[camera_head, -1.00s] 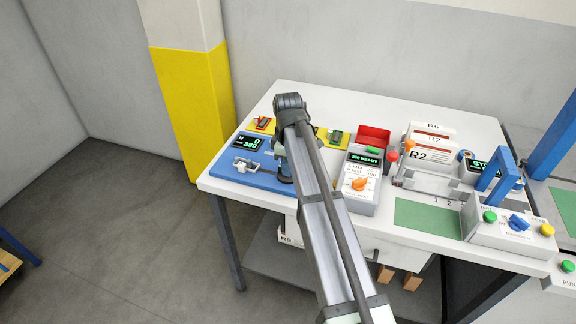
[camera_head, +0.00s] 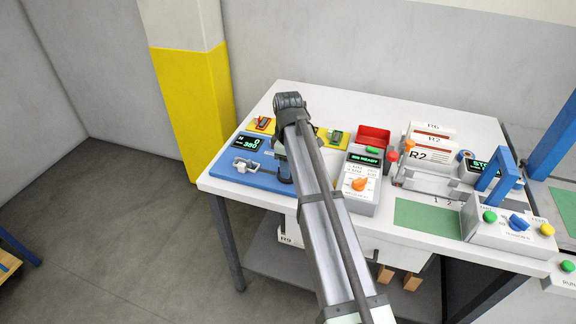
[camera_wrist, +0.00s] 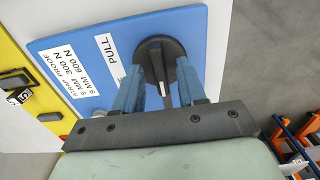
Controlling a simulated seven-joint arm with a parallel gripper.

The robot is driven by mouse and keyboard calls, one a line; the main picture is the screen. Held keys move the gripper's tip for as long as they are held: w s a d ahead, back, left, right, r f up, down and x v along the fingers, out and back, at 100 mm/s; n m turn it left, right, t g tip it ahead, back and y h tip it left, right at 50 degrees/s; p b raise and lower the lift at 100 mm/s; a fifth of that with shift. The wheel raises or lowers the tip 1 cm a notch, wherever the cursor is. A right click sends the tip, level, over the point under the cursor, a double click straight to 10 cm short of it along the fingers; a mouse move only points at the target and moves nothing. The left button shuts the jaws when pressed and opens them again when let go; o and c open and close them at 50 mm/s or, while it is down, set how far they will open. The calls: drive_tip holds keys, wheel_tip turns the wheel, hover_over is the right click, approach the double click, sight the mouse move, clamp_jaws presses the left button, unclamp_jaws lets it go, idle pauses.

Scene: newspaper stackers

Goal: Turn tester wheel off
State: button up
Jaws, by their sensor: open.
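The tester is a blue panel (camera_head: 232,178) at the left of the white table, with a dark display and a small grey metal clamp (camera_head: 246,165). In the wrist view, a black round wheel (camera_wrist: 154,58) with a raised grip bar sits on the panel by the word PULL. My gripper (camera_wrist: 157,92) is open, its two blue-grey fingers on either side of the lower part of the wheel. I cannot tell whether they touch it. In the head view my gripper (camera_head: 284,168) is low over the panel's right end, partly hidden by my arm, which also hides the wheel.
Just right of my arm stands a grey unit with an orange knob (camera_head: 359,184). A red tray (camera_head: 374,135) and small switches on yellow plates (camera_head: 263,124) are behind. Farther right are a green mat (camera_head: 425,217) and a button box (camera_head: 510,225).

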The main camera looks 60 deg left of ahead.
wheel_tip(320, 180, up, 14)
drive_tip(key=shift+f, duration=0.25)
idle(0.7)
